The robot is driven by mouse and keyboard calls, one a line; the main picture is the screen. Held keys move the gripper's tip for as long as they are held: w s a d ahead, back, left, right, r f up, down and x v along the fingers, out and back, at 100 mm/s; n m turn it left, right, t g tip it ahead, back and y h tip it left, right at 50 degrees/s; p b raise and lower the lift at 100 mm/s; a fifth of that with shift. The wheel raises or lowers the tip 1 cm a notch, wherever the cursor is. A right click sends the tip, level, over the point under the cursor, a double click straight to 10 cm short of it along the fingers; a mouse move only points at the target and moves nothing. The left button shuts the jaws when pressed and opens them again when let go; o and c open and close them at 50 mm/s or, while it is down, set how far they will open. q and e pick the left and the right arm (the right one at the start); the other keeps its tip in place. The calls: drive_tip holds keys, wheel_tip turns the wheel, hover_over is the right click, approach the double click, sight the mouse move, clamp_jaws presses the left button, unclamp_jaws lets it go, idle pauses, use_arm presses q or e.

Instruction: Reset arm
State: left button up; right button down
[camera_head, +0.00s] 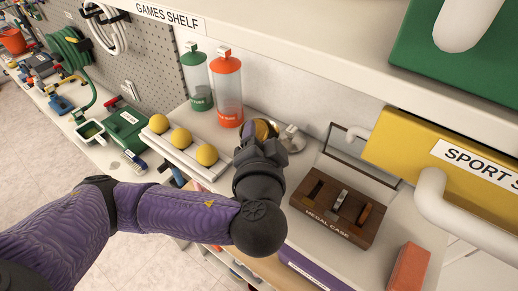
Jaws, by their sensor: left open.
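My left arm comes in from the left in the head view, with a purple forearm and a dark grey wrist. My left gripper (264,136) is at the end of it, over the shelf between the yellow balls and the medal case. The gripper is open. A round gold and silver object (265,129) shows just behind its fingers, partly hidden; I cannot tell whether they touch. My right gripper is not in view.
A wooden medal case (318,222) stands right of my wrist. Yellow balls (181,138) sit on a white rack to the left. A green-capped bottle (199,85) and an orange-capped bottle (228,95) stand behind. A yellow box (410,150) and upper shelf overhang the right.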

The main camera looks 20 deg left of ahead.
use_arm(q)
drive_tip(key=v, duration=0.6)
drive_tip(key=s+a+f+n+g+h, duration=0.25)
drive_tip(key=s+f+g, duration=0.35)
drive_tip(key=f, duration=0.4)
drive_tip(key=s+a+f+n+g+h, duration=0.2)
drive_tip(key=s+a+f+n+g, duration=0.15)
drive_tip(key=s+f+g, duration=0.45)
wheel_tip(320, 180, down, 35)
drive_tip(key=m+b, duration=0.1)
drive_tip(key=b, duration=1.5)
drive_tip(key=s+a+f+b, duration=0.1)
drive_tip(key=s+f+b, duration=0.5)
drive_tip(key=f, duration=0.5)
drive_tip(key=s+a+f+b, duration=0.2)
drive_tip(key=s+f+b, duration=0.4)
drive_tip(key=f, duration=0.6)
drive_tip(key=shift+s+a+f+m+g+b, duration=0.2)
drive_tip(key=shift+s+f+m+g+b, duration=0.1)
drive_tip(key=shift+s, duration=0.65)
